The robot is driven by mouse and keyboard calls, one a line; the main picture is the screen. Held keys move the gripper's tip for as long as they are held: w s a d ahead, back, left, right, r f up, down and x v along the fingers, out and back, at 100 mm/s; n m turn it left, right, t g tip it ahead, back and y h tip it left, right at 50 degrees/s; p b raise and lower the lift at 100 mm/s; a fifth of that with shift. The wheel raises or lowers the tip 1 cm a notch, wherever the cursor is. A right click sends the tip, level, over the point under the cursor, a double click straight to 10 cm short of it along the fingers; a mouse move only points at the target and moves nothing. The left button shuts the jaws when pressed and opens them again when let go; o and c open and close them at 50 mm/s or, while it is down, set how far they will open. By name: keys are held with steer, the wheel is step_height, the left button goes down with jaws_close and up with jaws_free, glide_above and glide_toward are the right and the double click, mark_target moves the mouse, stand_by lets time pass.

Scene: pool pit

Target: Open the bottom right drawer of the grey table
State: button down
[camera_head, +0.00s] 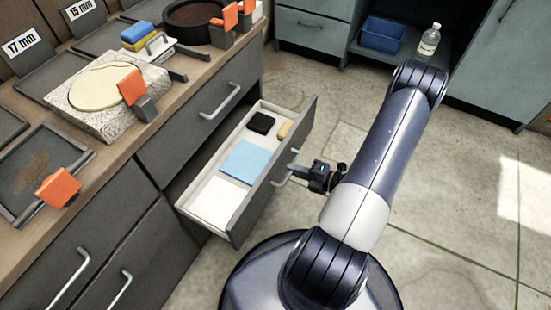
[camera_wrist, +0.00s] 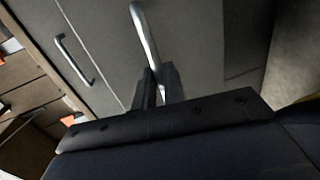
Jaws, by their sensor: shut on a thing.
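The grey table's lower right drawer (camera_head: 228,198) is pulled out, and its inside shows in the head view. It holds a black item (camera_head: 261,123), a small tan block (camera_head: 285,130), a light blue sheet (camera_head: 245,161) and a white sheet (camera_head: 216,202). My gripper (camera_head: 303,172) is at the drawer's front and shut on its metal handle (camera_head: 283,180). In the wrist view the two fingers (camera_wrist: 158,86) close around the lower part of the handle (camera_wrist: 143,36). The drawer above, with its handle (camera_head: 221,101), is closed.
The tabletop (camera_head: 110,153) carries trays, a stone block (camera_head: 106,107) and orange-topped pieces (camera_head: 65,187). Handled fronts (camera_head: 68,278) at lower left are closed. A blue bin (camera_head: 382,35) and a bottle (camera_head: 429,40) stand in a cabinet behind. Floor (camera_head: 455,195) to the right is clear.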

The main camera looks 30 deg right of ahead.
steer(key=f+v, duration=0.1)
steer(key=v, duration=0.5)
steer(key=shift+s+d+p, duration=0.2)
steer(key=shift+s+p, duration=0.1)
steer(key=shift+s, duration=0.1)
steer(key=shift+f, duration=0.1)
steer(key=c, duration=1.5)
jaws_free()
steer(key=p+v, duration=0.2)
steer(key=v, duration=0.8)
steer(key=shift+s+d, duration=0.3)
steer(key=shift+b+x, duration=1.05)
steer(key=shift+x, duration=4.85)
